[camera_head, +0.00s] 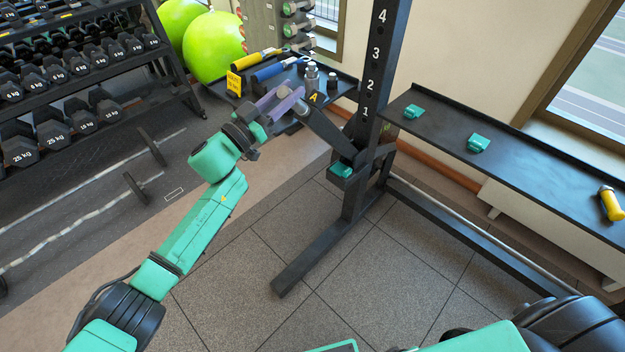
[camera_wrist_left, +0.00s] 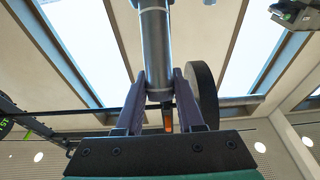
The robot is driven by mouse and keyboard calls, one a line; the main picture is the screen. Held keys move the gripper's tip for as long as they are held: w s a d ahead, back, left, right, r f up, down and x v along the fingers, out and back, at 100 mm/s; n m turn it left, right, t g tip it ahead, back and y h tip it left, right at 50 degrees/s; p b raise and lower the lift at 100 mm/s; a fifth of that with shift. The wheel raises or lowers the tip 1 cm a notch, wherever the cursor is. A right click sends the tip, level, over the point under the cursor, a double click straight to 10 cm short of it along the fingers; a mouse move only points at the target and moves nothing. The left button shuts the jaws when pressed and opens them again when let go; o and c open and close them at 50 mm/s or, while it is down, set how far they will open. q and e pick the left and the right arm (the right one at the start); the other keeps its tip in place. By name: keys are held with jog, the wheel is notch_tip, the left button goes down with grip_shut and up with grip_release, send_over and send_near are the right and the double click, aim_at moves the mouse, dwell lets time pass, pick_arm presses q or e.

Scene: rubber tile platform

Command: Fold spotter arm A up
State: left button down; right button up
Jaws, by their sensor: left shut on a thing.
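Spotter arm A (camera_head: 325,128) is a dark bar with a yellow "A" near its outer end. It runs up and to the left from its joint on the black rack upright (camera_head: 377,80), tilted. My left gripper (camera_head: 284,103), with purple fingers, is at its outer end. In the left wrist view the fingers (camera_wrist_left: 161,95) are shut on a grey cylinder (camera_wrist_left: 155,45), with a dark disc (camera_wrist_left: 203,92) beside it. The gripper hides part of the arm's end. My right gripper is out of view.
A dark tray with bottles and rollers (camera_head: 280,68) lies behind the gripper. A dumbbell rack (camera_head: 70,80) stands left. A dark shelf (camera_head: 540,165) with teal pieces (camera_head: 478,142) is right of the upright.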

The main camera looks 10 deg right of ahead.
pick_arm(q)
jog(key=w+d+r, duration=0.4)
jog(key=d, duration=0.2)
jog(key=shift+d+r+b, duration=0.25)
jog(key=shift+r+b, duration=0.15)
jog(key=shift+b, duration=0.05)
